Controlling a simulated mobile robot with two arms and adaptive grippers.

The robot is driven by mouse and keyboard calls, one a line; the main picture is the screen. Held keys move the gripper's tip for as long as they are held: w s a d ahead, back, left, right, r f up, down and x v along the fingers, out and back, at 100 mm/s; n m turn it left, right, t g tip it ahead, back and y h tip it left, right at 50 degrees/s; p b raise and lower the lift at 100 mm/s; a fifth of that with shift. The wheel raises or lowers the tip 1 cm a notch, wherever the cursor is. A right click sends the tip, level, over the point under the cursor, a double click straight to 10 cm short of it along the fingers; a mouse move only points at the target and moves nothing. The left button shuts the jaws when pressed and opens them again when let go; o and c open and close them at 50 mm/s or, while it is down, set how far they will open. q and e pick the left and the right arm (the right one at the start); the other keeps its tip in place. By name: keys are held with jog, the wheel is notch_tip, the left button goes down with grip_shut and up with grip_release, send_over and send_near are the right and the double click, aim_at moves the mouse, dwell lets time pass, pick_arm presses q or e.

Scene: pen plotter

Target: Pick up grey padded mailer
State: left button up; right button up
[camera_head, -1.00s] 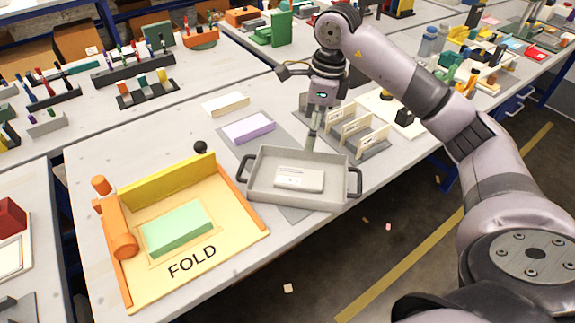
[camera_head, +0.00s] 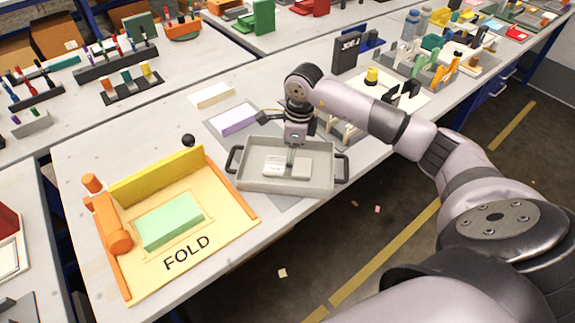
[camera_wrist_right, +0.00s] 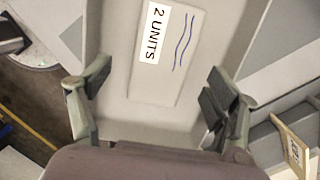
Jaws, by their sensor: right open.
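The grey padded mailer (camera_head: 279,166) lies flat in a grey tray with two dark handles (camera_head: 240,182). In the right wrist view the mailer (camera_wrist_right: 184,75) shows a white "2 UNITS" label and blue wavy lines. The exact height above the mailer is hard to tell. My left gripper is not in view.
Left of the tray is a yellow and orange FOLD fixture (camera_head: 225,228) holding a mint-green block (camera_head: 168,220). A purple block (camera_head: 232,118) and a cream block (camera_head: 211,95) lie behind the tray. Upright card holders stand to its right. The table's front edge is close to the tray.

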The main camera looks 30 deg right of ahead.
aim_at(274, 167)
jog(key=f, duration=0.3)
jog(key=shift+w+a+f, duration=0.15)
jog(key=shift+w, duration=0.1)
jog(key=c, duration=1.2)
